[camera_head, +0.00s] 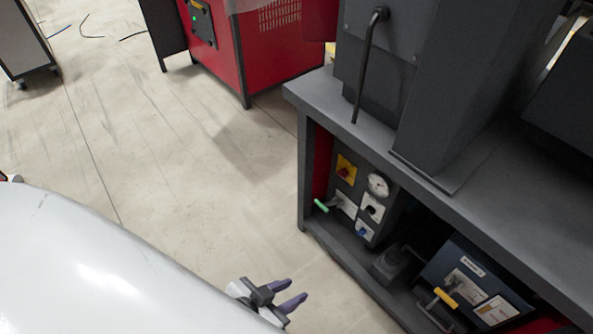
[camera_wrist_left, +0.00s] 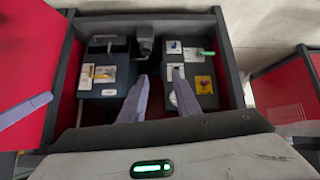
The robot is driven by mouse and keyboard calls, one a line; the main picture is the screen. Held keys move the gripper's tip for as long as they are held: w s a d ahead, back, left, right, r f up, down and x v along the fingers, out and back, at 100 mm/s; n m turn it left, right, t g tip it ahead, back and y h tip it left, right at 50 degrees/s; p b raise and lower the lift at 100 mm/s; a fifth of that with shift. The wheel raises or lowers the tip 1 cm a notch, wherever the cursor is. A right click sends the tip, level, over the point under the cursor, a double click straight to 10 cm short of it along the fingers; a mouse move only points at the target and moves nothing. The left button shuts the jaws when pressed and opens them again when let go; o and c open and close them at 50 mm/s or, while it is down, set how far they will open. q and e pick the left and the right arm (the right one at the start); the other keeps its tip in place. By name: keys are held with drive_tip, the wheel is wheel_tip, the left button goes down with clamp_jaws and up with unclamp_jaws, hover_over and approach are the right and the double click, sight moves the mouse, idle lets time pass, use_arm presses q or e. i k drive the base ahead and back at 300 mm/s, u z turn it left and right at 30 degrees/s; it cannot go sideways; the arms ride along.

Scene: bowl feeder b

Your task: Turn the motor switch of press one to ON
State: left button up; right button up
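The press's dark control panel (camera_head: 399,208) stands inside the bench's open left bay. It carries a red rotary knob on a yellow plate (camera_head: 346,168), a round gauge (camera_head: 378,185), a black switch on a white plate (camera_head: 372,208) and a blue-knobbed switch (camera_head: 363,231). Labels are too small to read. My left gripper (camera_head: 297,290) is open and empty, apart from the bench in front of it. The left wrist view shows its two lavender fingers (camera_wrist_left: 160,85) spread, with the yellow-plate switch (camera_wrist_left: 204,84) beyond them to the right. A lavender finger (camera_wrist_left: 25,110) at that view's left edge looks like my right gripper's.
A green-tipped lever (camera_head: 321,205) sticks out by the panel. A blue box (camera_head: 470,277) with a yellow-handled lever (camera_head: 445,299) stands further right. The grey bench top (camera_head: 480,190) overhangs both. A red machine (camera_head: 262,58) stands behind; the floor (camera_head: 190,150) between is clear.

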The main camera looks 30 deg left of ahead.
sight(343, 173)
drive_tip(key=u, duration=2.25)
drive_tip(key=i, duration=3)
drive_tip(key=z, duration=3.55)
drive_tip(key=i, duration=0.5)
drive_tip(key=z, duration=0.05)
